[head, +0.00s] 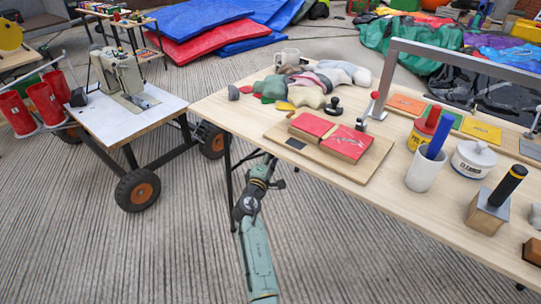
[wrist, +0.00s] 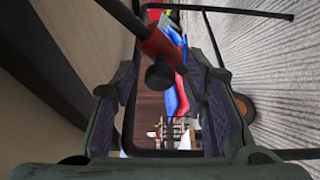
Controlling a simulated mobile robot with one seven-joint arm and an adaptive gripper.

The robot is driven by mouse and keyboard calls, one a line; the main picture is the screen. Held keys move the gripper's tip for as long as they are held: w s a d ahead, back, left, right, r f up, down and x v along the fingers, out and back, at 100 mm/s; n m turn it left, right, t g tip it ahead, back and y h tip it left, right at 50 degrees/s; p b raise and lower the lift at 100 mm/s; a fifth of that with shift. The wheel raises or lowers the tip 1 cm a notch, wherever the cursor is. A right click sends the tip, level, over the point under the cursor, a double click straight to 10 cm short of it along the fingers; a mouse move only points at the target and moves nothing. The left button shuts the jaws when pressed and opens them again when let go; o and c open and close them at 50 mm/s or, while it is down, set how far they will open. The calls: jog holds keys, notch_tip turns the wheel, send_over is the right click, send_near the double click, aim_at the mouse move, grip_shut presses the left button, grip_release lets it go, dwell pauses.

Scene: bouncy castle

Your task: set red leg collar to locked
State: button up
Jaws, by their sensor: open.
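In the wrist view, the red leg collar (wrist: 158,42) sits on a thin dark table leg (wrist: 122,14). A round black knob (wrist: 160,77) sticks out from it towards the camera. My gripper (wrist: 161,70) is open, one finger on each side of the knob, with visible space on both sides. The collar's lock state cannot be told from this view. In the head view, my gripper (head: 266,166) is low beside the table's near edge, partly hidden under the tabletop. The collar is not visible there.
The wooden table (head: 225,108) holds a red patch board (head: 328,135), cloth scraps, tins and a mug with a blue item. A wheeled cart (head: 110,118) with a sewing machine stands left. Ribbed floor (head: 150,250) in front is clear. The tabletop's underside (wrist: 45,60) is close on the wrist view's left.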

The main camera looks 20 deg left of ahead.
jog(key=shift+w, duration=0.4)
jog(key=shift+c, duration=0.2)
grip_shut()
dwell(0.5)
